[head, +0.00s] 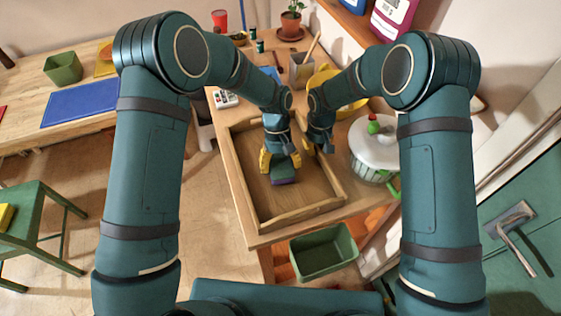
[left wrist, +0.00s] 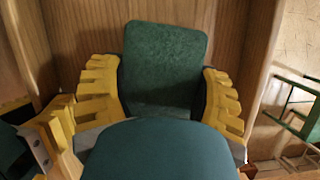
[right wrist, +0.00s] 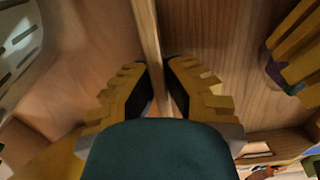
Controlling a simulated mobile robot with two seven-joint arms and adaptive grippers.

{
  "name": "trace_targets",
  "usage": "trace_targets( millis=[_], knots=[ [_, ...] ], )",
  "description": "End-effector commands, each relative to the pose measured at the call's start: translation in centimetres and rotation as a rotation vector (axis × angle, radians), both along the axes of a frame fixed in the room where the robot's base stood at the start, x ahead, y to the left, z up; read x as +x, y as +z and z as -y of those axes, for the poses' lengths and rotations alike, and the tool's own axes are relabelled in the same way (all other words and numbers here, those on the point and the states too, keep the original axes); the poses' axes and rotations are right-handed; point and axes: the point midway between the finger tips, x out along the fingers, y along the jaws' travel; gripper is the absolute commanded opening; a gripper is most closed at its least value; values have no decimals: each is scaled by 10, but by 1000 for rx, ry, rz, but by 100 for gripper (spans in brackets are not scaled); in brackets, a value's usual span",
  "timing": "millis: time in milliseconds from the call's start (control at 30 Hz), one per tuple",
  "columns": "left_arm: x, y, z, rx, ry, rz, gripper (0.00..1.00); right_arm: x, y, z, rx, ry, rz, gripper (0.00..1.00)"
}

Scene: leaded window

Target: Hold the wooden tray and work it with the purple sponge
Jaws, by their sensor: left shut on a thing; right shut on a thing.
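The wooden tray (head: 270,208) lies on the wooden table, near its front edge. The purple sponge (head: 284,182) has a green upper face; in the left wrist view that green face (left wrist: 165,62) shows between the yellow fingers. My left gripper (head: 280,163) is shut on the sponge inside the tray, at or close above its floor; I cannot tell if they touch. My right gripper (head: 324,147) is shut on the tray's right wall, which shows between its fingers in the right wrist view (right wrist: 148,40). A purple edge of the sponge (right wrist: 273,72) also shows there.
A white spinner with a red knob (head: 374,152) stands right of the tray. A yellow bowl (head: 350,92), a white calculator-like device (head: 226,98) and a potted plant (head: 291,22) are behind. A green bin (head: 323,254) is below the table's front edge. A green stool (head: 35,222) is at left.

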Motion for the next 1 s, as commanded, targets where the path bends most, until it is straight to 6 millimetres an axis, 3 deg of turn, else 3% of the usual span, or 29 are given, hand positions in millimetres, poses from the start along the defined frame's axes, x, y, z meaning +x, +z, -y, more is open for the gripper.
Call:
trace_targets(
  millis=[1000],
  knots=[
    [0, -8, 0, 1, 0, -1, 38, -3, -3, 0, -1, 1, -7, 0]
  ],
)
